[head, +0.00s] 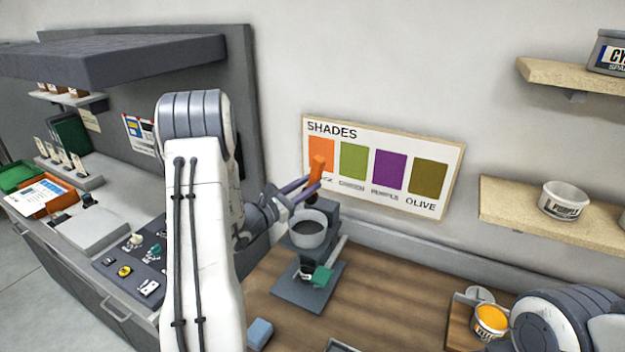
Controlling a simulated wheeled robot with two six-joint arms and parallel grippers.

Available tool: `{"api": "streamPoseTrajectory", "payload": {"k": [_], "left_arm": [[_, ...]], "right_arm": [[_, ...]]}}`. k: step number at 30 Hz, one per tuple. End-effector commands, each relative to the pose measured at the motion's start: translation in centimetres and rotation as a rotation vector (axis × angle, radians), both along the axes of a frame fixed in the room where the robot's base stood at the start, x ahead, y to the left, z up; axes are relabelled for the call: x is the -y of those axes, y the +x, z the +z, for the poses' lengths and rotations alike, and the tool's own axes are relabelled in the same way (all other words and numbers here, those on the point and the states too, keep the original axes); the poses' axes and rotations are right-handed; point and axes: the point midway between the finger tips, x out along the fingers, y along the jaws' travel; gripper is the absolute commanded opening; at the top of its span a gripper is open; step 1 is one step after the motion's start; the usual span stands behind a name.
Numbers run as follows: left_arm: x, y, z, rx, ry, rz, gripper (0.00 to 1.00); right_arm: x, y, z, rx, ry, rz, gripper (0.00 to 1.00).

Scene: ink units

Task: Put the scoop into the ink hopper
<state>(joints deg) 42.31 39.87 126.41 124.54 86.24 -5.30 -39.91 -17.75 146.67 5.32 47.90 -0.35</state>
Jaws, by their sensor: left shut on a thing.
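My left gripper (303,185) is shut on the scoop, whose orange handle (318,166) stands up above the fingers in front of the shades board. The lower part of the scoop is mostly hidden by the fingers. The ink hopper (309,242) is a grey round bowl on a dark grey machine, with a dark inside. The gripper and scoop appear above the hopper's rim in the picture; I cannot tell whether the scoop touches the hopper. My right arm shows at the lower right, but its gripper is out of view.
A yellow-filled tub (490,321) stands on a wooden tray at the lower right. A blue block (259,333) lies at the table's front. The shades board (384,166) hangs behind. The middle tabletop is clear.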

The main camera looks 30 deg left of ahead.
Motion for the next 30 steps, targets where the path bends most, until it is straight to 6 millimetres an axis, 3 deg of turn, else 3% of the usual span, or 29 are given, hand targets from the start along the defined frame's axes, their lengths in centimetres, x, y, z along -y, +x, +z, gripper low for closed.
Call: {"api": "streamPoseTrajectory", "payload": {"k": [5, 14, 24, 30], "left_arm": [[-0.4, -0.2, -1.2, 0.001, 0.0, 0.006, 0.0], [-0.3, -0.2, -5.2, -0.001, 0.0, 0.004, 0.0], [-0.8, 0.2, -9.7, 0.002, 0.001, 0.003, 0.0], [-0.9, 0.3, -10.7, 0.002, 0.001, 0.002, 0.0]], "right_arm": [[0.0, 0.0, -0.8, 0.0, 0.0, 0.001, 0.5], [0.0, 0.0, -3.0, 0.0, 0.0, 0.003, 0.5], [0.0, 0.0, -8.0, 0.0, 0.0, -0.004, 0.5], [0.0, 0.0, -9.1, -0.001, 0.0, -0.007, 0.5]]}}
